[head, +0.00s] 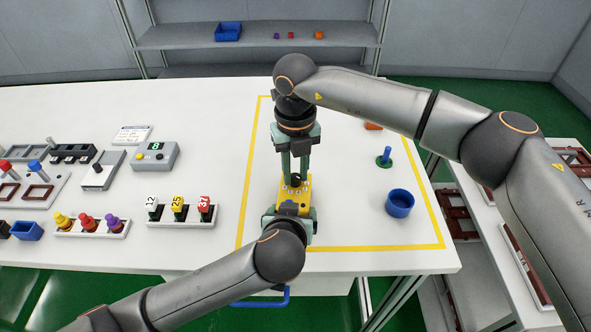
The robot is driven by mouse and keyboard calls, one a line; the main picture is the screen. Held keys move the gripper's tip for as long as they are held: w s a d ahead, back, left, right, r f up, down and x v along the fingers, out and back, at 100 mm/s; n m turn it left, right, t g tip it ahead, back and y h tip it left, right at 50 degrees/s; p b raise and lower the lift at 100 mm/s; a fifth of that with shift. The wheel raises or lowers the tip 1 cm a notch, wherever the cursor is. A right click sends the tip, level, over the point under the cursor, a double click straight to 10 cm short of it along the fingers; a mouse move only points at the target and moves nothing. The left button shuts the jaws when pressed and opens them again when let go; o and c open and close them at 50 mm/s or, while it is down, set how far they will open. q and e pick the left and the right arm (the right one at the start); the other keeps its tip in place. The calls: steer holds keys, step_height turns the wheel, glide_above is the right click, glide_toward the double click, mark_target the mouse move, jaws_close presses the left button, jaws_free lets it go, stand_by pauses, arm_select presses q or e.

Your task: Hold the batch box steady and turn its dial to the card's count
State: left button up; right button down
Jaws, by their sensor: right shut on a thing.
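The yellow batch box (305,187) stands on the white table inside the yellow outline. My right gripper (295,177) points down from behind and is shut on the small dark dial on top of the box. The dial's setting is too small and covered to read. My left gripper (290,213) is at the near end of the box, its parts to either side of it. My own wrist hides its fingertips, so its grip does not show. A white card (132,135) lies at the back left; its print is too small to read.
A grey box with a green display (155,156) stands left of the outline. A rack of numbered tags (181,211) is nearer. Inside the outline, to the right, are a blue cup (400,203) and a blue peg on a green base (384,157).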

mark_target(295, 177)
stand_by(0.5)
steer(key=c, duration=0.7)
jaws_free()
steer(key=shift+o, duration=0.2)
steer(key=shift+r, duration=0.1)
step_height(295, 177, up, 12)
arm_select(q)
steer(key=o, duration=0.9)
